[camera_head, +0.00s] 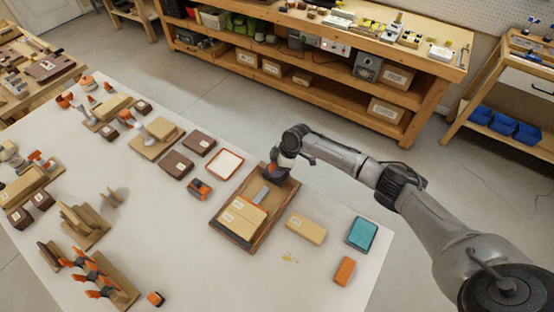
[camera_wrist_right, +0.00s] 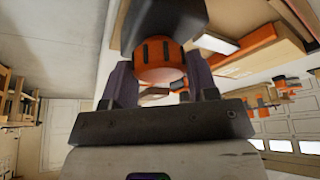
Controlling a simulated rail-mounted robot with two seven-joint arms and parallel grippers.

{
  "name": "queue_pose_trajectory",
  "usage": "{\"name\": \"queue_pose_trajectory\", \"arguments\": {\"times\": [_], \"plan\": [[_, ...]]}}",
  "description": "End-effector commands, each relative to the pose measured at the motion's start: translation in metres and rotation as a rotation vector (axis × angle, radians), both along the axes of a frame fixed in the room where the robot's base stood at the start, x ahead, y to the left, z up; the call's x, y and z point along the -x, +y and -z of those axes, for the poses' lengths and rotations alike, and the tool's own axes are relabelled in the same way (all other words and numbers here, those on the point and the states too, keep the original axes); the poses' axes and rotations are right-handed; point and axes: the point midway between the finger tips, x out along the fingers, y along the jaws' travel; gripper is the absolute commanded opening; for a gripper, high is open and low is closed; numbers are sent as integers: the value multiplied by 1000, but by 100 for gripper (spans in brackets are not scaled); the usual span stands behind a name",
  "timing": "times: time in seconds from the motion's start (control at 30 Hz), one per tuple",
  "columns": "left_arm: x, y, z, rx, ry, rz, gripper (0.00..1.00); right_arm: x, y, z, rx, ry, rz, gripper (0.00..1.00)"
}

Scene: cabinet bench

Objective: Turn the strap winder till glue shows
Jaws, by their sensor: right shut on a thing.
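A wooden clamping tray (camera_head: 226,208) sits on the white bench with tan blocks (camera_head: 242,219) in its near part and a grey metal piece (camera_head: 261,194) beyond them. My right gripper (camera_head: 279,168) is at the tray's far end. In the right wrist view, my right gripper (camera_wrist_right: 160,75) is shut on an orange knob with dark slots, the strap winder (camera_wrist_right: 157,50), which has a dark body above it. The gripper hides the winder in the head view. I cannot make out glue at the block joint. My left gripper is not in view.
A loose tan block (camera_head: 306,228), a teal box (camera_head: 361,233) and an orange block (camera_head: 344,270) lie right of the tray. Yellowish spots (camera_head: 290,257) mark the bench. A white-topped orange tray (camera_head: 225,163) and dark blocks (camera_head: 199,142) lie left.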

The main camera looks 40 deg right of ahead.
Motion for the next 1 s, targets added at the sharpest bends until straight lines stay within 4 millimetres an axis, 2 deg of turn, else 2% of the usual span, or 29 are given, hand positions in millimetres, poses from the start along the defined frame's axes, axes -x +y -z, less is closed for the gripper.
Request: {"name": "queue_pose_trajectory", "arguments": {"times": [0.03,0.2,0.63,0.67,0.9,1.0], "plan": [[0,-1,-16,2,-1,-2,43,1,2,-7,-2,3,42,30],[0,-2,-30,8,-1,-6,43,1,2,-4,-3,2,162,30],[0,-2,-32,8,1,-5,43,0,1,-1,-3,-2,210,30],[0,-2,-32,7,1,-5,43,0,1,-1,-3,-3,209,54],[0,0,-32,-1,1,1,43,0,1,-1,-1,-2,208,77],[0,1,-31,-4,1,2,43,0,1,-1,-1,-2,208,79]]}}
